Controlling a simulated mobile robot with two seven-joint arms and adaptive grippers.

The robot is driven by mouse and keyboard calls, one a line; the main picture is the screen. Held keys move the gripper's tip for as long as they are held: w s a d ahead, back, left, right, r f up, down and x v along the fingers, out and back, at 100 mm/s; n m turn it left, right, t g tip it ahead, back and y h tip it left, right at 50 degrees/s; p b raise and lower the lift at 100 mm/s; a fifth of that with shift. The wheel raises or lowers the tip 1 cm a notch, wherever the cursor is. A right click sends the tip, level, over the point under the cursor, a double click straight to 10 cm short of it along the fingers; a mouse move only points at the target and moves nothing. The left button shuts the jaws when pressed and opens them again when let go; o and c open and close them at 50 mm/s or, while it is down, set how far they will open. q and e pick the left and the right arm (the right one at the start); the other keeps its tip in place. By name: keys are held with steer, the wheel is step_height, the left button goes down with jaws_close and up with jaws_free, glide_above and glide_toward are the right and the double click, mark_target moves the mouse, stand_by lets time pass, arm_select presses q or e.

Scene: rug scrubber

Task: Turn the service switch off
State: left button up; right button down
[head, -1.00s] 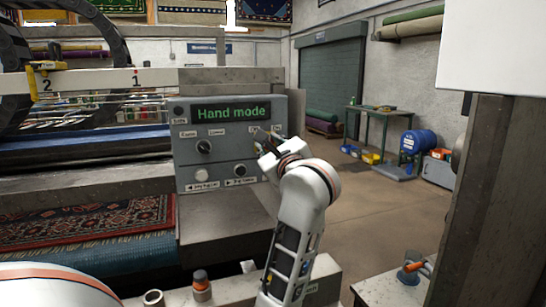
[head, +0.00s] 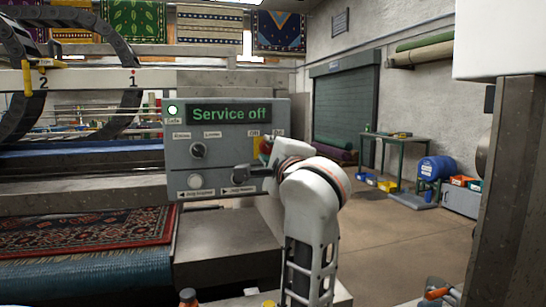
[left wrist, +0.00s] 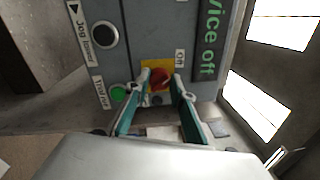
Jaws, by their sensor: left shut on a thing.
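The grey control panel (head: 225,165) stands at the centre of the head view, and its green display (head: 230,114) reads "Service off". The service switch is a red knob on a yellow plate (head: 256,147), partly hidden by my arm in the head view. In the left wrist view, the red knob (left wrist: 159,80) sits between the fingertips of my left gripper (left wrist: 161,76), which is shut on it. My right gripper is not in view.
Other knobs (head: 198,150) and jog buttons (head: 194,181) are on the panel. A patterned rug (head: 85,230) lies on the machine at left. A green table (head: 388,138) and blue drum (head: 437,169) stand at back right. Open floor (head: 390,222) lies right of the panel.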

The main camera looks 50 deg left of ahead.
arm_select(q)
steer(key=shift+f+n, duration=0.2)
steer(key=shift+n, duration=0.1)
steer(key=shift+r, duration=0.1)
steer(key=o, duration=1.1)
steer(key=r+v, duration=0.1)
steer(key=v, duration=1.1)
steer(key=shift+f, duration=0.4)
